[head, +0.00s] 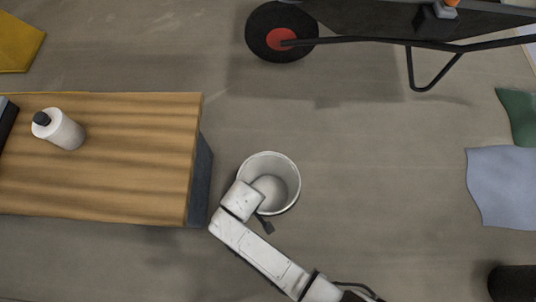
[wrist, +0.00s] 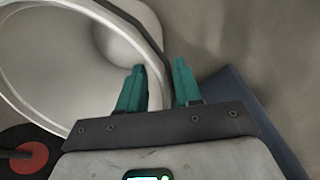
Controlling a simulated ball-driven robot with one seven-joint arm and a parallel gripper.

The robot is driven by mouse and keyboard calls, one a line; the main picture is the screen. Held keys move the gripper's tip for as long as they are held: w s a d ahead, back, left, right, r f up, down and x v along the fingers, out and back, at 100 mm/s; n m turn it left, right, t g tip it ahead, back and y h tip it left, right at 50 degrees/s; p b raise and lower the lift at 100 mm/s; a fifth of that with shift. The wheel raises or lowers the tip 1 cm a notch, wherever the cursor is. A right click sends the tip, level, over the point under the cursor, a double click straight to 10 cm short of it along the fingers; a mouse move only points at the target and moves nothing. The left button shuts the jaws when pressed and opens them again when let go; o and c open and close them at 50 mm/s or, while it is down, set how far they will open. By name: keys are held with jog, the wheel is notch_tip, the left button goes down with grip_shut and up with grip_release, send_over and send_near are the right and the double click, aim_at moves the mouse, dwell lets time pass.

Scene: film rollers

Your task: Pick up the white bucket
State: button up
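The white bucket (head: 290,172) stands upright on the floor, just right of the wooden table, and looks empty inside. In the wrist view the bucket (wrist: 40,70) fills the upper left, with its rim running down between my two teal fingers. My gripper (wrist: 158,85) is open, one finger on the inner side of the bucket wall and one on the outer side. A gap shows between the wall and the right finger; whether the left finger touches is unclear. In the head view my white wrist covers the bucket's lower left edge and mostly hides the fingers.
The wooden table (head: 100,180) stands close left, with a white bottle (head: 62,131) on it. A wheelbarrow (head: 380,45) is at the back. Blue-grey cloth (head: 502,187) lies at right. The floor right of the bucket is clear.

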jog(key=f+b, duration=0.1)
jog(key=f, duration=0.1)
jog(key=f+b, duration=0.1)
jog(key=f, duration=0.1)
jog(key=shift+w+d, duration=0.2)
jog(key=shift+r, duration=0.1)
jog(key=shift+c, duration=0.5)
grip_shut()
dwell(0.6)
